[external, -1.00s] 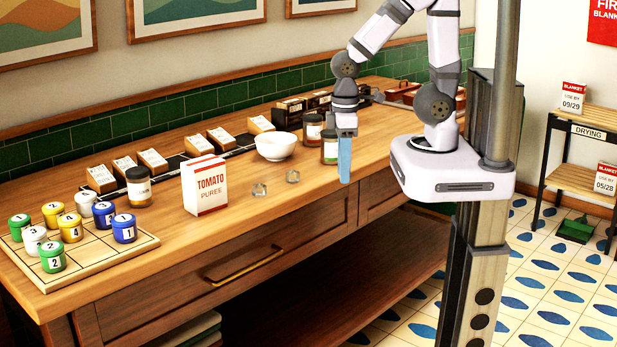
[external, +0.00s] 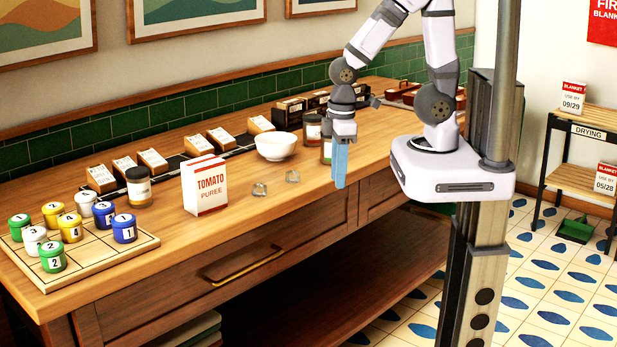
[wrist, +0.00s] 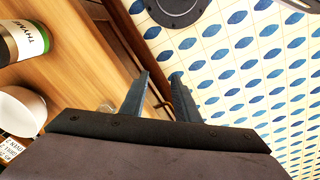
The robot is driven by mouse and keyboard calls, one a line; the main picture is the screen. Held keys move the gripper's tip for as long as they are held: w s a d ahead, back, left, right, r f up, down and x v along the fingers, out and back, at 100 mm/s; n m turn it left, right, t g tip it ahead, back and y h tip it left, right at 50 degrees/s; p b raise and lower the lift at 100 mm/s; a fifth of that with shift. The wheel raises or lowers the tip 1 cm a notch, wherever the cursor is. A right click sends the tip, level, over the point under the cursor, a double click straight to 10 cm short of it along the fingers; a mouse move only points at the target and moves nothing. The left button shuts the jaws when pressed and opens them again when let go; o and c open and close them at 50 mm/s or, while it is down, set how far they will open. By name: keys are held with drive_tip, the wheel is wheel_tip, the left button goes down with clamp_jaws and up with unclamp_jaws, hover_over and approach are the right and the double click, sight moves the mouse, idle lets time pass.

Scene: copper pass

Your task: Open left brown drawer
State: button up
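The left brown drawer (external: 180,290) is in the front of the wooden counter in the external view, and it is closed. Its brass handle (external: 245,268) runs along the drawer face. My gripper (external: 340,168) hangs with blue fingers pointing down near the counter's front edge, to the right of and above the handle, apart from it. In the wrist view my gripper (wrist: 158,95) has its two fingers apart with nothing between them.
A tomato puree box (external: 205,185), a white bowl (external: 276,146) and two small glass pieces stand on the counter (external: 235,222). Numbered jars sit on a board (external: 105,262) at left. A jar (wrist: 22,40) shows near my gripper. Space before the drawer looks clear.

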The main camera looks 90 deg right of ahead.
drive_tip(key=w+a+f+n+t, duration=0.25)
drive_tip(key=w+f+n, duration=0.25)
drive_tip(key=f+n, duration=0.35)
drive_tip(key=n+t+y+b, duration=0.7)
drive_tip(key=t+b, duration=0.4)
approach(253, 266)
drive_tip(key=shift+x, duration=1.35)
drive_tip(key=shift+f, duration=0.1)
drive_tip(key=shift+b+x, duration=1.1)
drive_tip(key=shift+x, duration=0.05)
drive_tip(key=p+x, duration=0.1)
drive_tip(key=x, duration=0.2)
drive_tip(key=shift+a, duration=0.1)
drive_tip(key=shift+x, duration=0.95)
